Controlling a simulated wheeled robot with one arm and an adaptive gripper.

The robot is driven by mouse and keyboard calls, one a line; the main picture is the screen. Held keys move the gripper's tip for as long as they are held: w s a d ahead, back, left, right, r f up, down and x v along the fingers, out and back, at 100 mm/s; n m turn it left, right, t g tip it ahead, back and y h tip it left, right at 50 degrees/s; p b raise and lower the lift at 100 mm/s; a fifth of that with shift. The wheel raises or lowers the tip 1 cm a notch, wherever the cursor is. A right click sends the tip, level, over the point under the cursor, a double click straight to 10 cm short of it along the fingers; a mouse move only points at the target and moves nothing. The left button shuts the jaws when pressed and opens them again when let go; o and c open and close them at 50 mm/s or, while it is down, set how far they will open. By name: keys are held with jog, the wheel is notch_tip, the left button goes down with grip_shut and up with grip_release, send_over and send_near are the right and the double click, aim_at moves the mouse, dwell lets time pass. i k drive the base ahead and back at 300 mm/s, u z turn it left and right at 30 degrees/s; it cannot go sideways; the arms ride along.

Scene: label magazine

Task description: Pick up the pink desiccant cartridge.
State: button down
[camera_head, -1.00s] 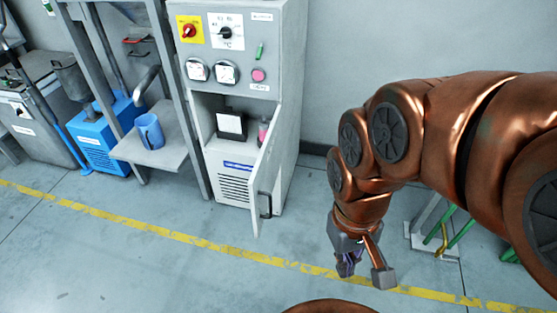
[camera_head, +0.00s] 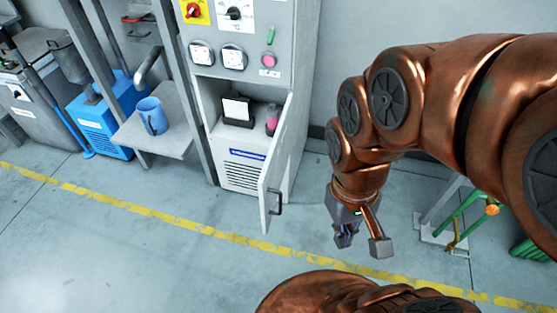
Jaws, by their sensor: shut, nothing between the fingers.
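The pink desiccant cartridge (camera_head: 272,119) stands upright inside the open compartment of the grey cabinet (camera_head: 294,140). It has a pink body with a dark lower part, and the open door (camera_head: 274,170) partly hides it. My gripper (camera_head: 345,238) hangs low over the floor, to the right of the cabinet and well apart from the cartridge. Its dark fingers point down, are small in view and hold nothing.
The cabinet door stands open toward the floor, its handle (camera_head: 276,202) facing right. A dark-framed white panel (camera_head: 237,110) sits left of the cartridge. A blue mug (camera_head: 153,117) stands on a shelf. A green-barred frame (camera_head: 470,215) is at right. The floor in front is clear.

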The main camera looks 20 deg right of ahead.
aim_at(273, 113)
jog(key=u, duration=0.4)
jog(key=k, duration=0.45)
jog(key=u, duration=1.35)
jog(key=i, duration=1.9)
jog(key=z, duration=1.3)
jog(key=i, duration=0.9)
jog(key=z, duration=0.8)
